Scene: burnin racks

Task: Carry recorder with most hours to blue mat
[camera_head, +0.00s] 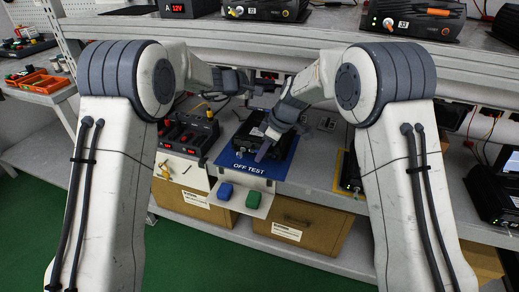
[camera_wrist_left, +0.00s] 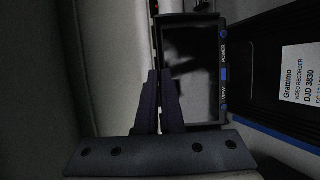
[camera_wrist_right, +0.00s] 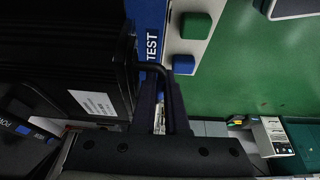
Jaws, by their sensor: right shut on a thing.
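A black recorder (camera_head: 250,138) sits on or just over the blue mat (camera_head: 284,168) marked OFF TEST; I cannot tell if it bears fully on it. My right gripper (camera_head: 266,150) is shut on its dark handle (camera_wrist_right: 150,68), at the front. The recorder's black body (camera_wrist_right: 60,60) with a white label fills the left of the right wrist view, beside the mat's blue edge (camera_wrist_right: 147,15). My left gripper (camera_head: 250,88) is higher, behind the recorder, with its fingers (camera_wrist_left: 160,100) together and nothing seen between them. A small screen (camera_wrist_left: 190,70) and a labelled recorder (camera_wrist_left: 295,75) show beyond them.
Recorders (camera_head: 265,10) and (camera_head: 412,20) stand on the upper shelf. A red-lit unit (camera_head: 188,137) is left of the mat; another recorder (camera_head: 350,170) stands to its right by a yellow edge. Blue (camera_head: 225,191) and green (camera_head: 253,200) buttons sit in front. Boxes lie below.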

